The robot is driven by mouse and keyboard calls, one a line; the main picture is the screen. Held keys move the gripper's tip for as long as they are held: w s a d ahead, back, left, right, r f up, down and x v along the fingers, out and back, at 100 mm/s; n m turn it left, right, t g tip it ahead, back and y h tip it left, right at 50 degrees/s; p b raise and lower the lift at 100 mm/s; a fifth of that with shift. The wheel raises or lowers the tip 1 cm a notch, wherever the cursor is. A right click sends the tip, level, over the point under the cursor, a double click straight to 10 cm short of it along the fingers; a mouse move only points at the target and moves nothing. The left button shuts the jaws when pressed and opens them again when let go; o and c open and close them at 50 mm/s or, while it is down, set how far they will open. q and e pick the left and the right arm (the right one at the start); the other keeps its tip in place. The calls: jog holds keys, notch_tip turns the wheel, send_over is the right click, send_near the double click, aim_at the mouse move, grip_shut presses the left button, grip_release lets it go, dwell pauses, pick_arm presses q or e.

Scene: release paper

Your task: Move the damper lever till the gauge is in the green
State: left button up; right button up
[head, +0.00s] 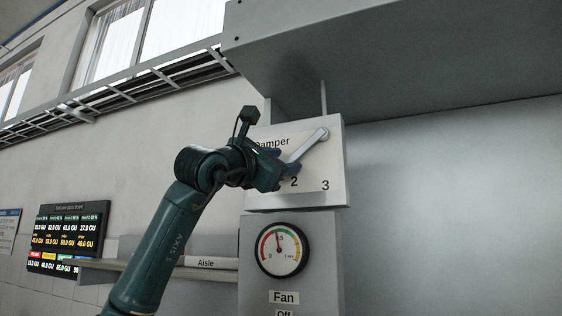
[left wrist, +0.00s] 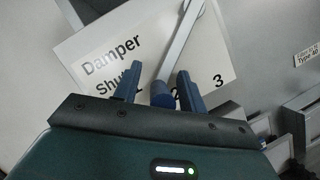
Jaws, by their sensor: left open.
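The damper lever (head: 309,146) is a pale bar on the grey damper box, running from its upper-right pivot down and left toward the 2 mark. It also shows in the left wrist view (left wrist: 181,42), ending in a blue knob (left wrist: 162,95). My left gripper (head: 283,163) is at this lower end. In the left wrist view its two blue fingers (left wrist: 158,84) stand open, one on each side of the knob, with gaps visible. The round gauge (head: 282,249) below has coloured bands; its needle points almost straight up, slightly left. The band at its tip is too small to tell.
The damper plate (head: 325,165) reads Damper, with 2 and 3 visible. A Fan label (head: 284,297) is below the gauge. A grey hood (head: 400,60) overhangs the box.

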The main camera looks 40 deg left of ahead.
pick_arm(q)
jog(key=shift+f, duration=0.15)
pick_arm(e)
jog(key=shift+f, duration=0.25)
pick_arm(q)
jog(key=b+v, duration=0.3)
jog(key=v, duration=1)
jog(key=shift+b, duration=0.3)
pick_arm(e)
jog(key=shift+w+a+f+m, duration=0.15)
jog(key=shift+f+m, duration=0.15)
jog(key=shift+f, duration=0.4)
pick_arm(q)
jog(key=shift+s, duration=0.1)
pick_arm(e)
jog(key=shift+f, duration=0.15)
